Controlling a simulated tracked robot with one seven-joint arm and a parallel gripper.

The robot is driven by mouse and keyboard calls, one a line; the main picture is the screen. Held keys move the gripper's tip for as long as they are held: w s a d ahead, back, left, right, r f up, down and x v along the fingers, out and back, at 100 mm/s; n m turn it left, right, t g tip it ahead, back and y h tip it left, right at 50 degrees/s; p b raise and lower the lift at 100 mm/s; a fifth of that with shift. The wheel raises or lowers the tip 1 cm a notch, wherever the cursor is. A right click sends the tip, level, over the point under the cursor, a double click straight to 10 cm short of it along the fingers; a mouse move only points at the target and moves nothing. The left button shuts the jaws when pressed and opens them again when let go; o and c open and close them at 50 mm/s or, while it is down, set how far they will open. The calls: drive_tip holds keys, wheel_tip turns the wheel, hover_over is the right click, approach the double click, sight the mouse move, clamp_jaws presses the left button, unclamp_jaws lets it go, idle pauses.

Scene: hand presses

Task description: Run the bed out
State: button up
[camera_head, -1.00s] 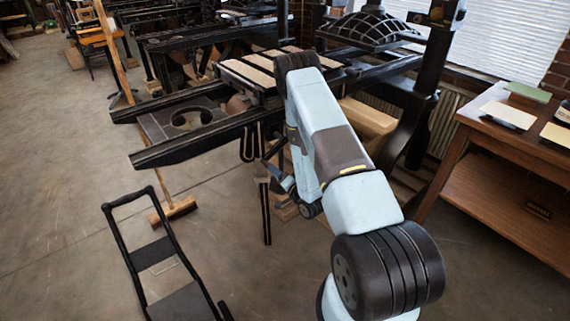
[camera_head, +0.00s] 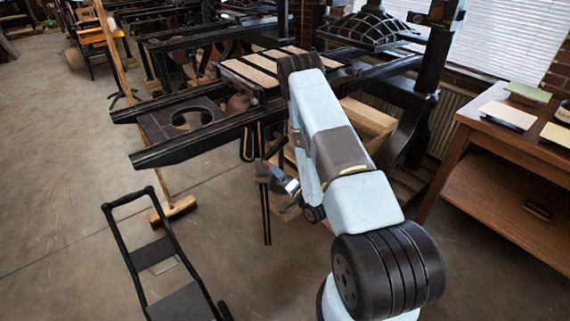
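The hand press stands at the centre. Its bed (camera_head: 246,72), a dark frame with pale strips across it, sits on the press's dark rails (camera_head: 188,145). The rails stick out to the left, with bare length in front of the bed. Above right is a black ribbed dome-shaped part (camera_head: 368,29). My arm crosses in front of the press. My gripper (camera_head: 268,165) is low beside the near rail, next to a dark upright bar (camera_head: 266,217). Whether it touches or holds that bar cannot be told. Its fingers are small, dark and partly hidden by my arm.
A black-framed cart (camera_head: 172,266) stands front left. A wooden table (camera_head: 470,112) with paper and pads is at right. More presses fill the back. The floor at left is open.

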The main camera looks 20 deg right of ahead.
drive_tip(key=v, duration=0.6)
drive_tip(key=shift+s, duration=0.3)
idle(0.4)
